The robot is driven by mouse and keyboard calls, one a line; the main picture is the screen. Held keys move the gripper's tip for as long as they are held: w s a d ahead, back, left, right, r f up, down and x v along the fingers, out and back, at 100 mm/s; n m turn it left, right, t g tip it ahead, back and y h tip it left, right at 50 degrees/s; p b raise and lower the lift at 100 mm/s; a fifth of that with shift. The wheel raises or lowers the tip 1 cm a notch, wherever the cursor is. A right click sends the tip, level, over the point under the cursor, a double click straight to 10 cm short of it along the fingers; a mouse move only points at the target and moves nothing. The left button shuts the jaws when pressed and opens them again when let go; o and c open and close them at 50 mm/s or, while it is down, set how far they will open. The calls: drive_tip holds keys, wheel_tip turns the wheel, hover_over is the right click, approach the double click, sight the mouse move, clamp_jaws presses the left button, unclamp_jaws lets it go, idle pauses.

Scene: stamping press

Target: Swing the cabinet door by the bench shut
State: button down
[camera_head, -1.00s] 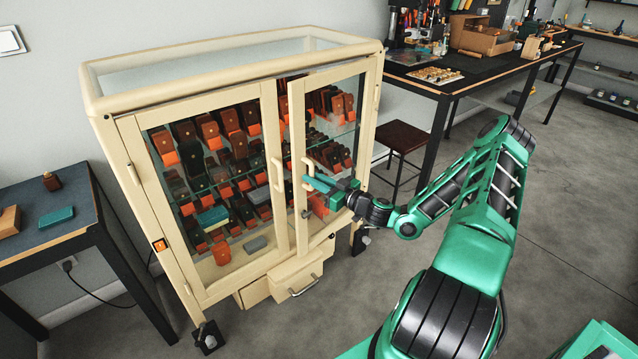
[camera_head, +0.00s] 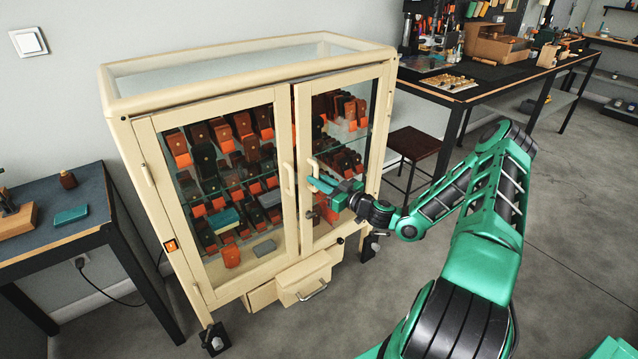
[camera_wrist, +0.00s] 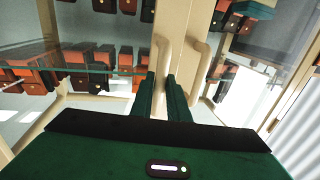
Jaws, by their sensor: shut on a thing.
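The cream cabinet (camera_head: 180,305) has two glazed doors and stands beside the bench. Its right door (camera_head: 305,150), the one nearer the bench, looks almost flush with the left door (camera_head: 175,210); a narrow gap cannot be ruled out. My gripper (camera_head: 318,186) is at the right door's upright handle (camera_head: 312,165), shut on it. In the wrist view, the two green fingers (camera_wrist: 162,95) close around a cream handle bar, with a second handle (camera_wrist: 201,60) just to the right. The fingertips' contact is partly hidden.
A drawer (camera_head: 305,278) sticks out below the doors. A dark stool (camera_head: 413,143) and the black-topped bench (camera_head: 480,80) stand to the right. A side table (camera_head: 85,215) is at left. The floor (camera_head: 570,210) at right is clear.

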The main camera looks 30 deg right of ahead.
drive_tip(key=shift+w, duration=1.35)
drive_tip(key=c, duration=1.9)
unclamp_jaws()
drive_tip(key=shift+o, duration=1.4)
drive_tip(key=shift+a, duration=0.1)
drive_tip(key=shift+s, duration=0.1)
